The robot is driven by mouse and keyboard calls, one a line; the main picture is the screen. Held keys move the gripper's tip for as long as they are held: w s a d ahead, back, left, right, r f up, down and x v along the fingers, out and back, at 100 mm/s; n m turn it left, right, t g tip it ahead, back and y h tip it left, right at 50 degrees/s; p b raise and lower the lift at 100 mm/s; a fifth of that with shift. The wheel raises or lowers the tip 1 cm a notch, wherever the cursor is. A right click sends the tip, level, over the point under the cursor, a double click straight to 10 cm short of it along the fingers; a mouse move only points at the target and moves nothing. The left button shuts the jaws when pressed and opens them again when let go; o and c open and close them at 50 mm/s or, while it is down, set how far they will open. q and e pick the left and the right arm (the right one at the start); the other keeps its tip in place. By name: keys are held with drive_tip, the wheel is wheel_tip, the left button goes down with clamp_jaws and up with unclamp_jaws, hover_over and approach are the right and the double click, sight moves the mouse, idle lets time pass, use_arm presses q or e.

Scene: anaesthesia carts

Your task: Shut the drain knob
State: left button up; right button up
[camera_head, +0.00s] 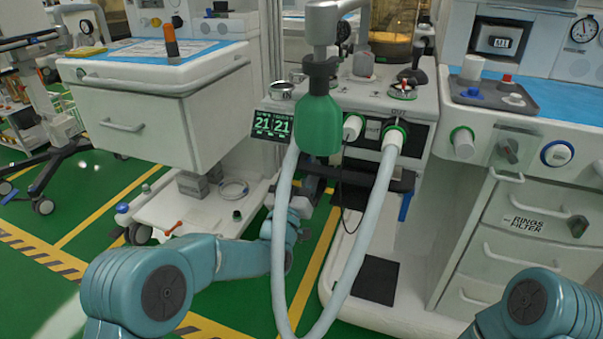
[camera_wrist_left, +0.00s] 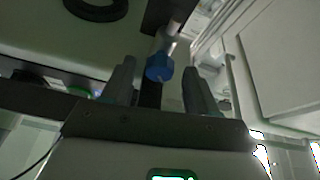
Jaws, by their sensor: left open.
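A blue knob (camera_wrist_left: 160,67) on a short pale stem, which I take to be the drain knob, shows in the left wrist view. It hangs under the machine, ahead of my left gripper (camera_wrist_left: 160,84). The two grey fingers are apart, one on each side of the knob in the picture; I see no contact, and how deep it sits between them is unclear. In the head view my left gripper (camera_head: 312,184) is under the front of the middle machine (camera_head: 422,100), partly behind the pale hose. The knob is hidden there. My right gripper is out of view.
A pale hose (camera_head: 281,240) loops down in front of my left wrist. A green bag (camera_head: 320,126) hangs above it, beside a display (camera_head: 272,123). A white drawer cart (camera_head: 150,125) stands left, and another drawer unit (camera_head: 520,235) stands right. Green floor lies open at lower left.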

use_arm(q)
drive_tip(key=shift+w+d, duration=0.1)
drive_tip(key=shift+w, duration=0.05)
drive_tip(key=c, duration=1)
drive_tip(key=m+h, duration=0.2)
drive_tip(key=m, duration=0.2)
drive_tip(key=shift+g, duration=0.4)
drive_tip(key=shift+c, duration=0.2)
drive_tip(key=o, duration=1)
drive_tip(key=shift+o, duration=0.2)
